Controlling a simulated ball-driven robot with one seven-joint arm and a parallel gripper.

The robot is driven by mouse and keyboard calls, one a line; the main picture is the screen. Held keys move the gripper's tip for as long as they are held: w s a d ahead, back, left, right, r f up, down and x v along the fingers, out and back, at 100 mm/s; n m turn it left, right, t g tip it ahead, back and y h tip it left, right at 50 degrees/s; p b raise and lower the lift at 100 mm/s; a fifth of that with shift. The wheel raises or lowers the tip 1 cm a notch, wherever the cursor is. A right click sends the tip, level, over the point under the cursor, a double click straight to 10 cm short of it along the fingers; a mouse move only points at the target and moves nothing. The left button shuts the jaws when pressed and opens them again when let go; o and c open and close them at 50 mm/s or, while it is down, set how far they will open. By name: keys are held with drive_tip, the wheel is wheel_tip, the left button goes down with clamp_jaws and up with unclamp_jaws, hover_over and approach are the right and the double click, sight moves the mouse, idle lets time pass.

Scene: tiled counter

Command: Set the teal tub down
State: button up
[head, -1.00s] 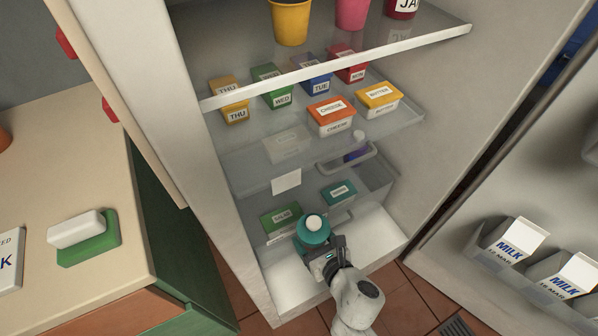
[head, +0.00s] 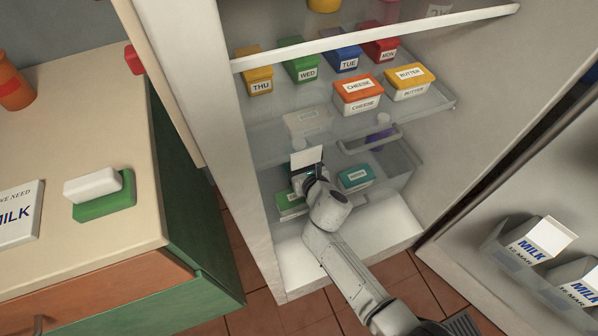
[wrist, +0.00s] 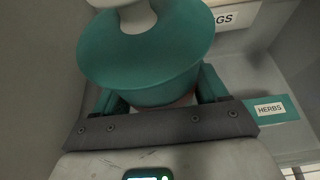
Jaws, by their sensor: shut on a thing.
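The teal tub (wrist: 140,68), round with a pale knob on top, fills the upper middle of the wrist view. My gripper (wrist: 160,92) is shut on it, with a finger at each side. In the head view my gripper (head: 308,180) is inside the fridge at the lower shelf, between a green box and a teal box. The tub is hidden there behind my gripper and wrist. I cannot tell whether the tub touches the shelf.
A teal box (head: 355,178) labelled HERBS is right of my gripper; a green box (head: 290,204) is left. Cheese (head: 358,92) and butter (head: 409,80) boxes are higher. The white fridge floor (head: 385,235) is clear.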

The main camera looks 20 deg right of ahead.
drive_tip(key=shift+f+b, duration=1.65)
drive_tip(key=shift+f, duration=0.15)
drive_tip(key=o, duration=1.2)
drive_tip(key=shift+o, duration=0.2)
drive_tip(key=shift+r, duration=0.2)
drive_tip(key=p+v, duration=0.6)
drive_tip(key=v, duration=0.6)
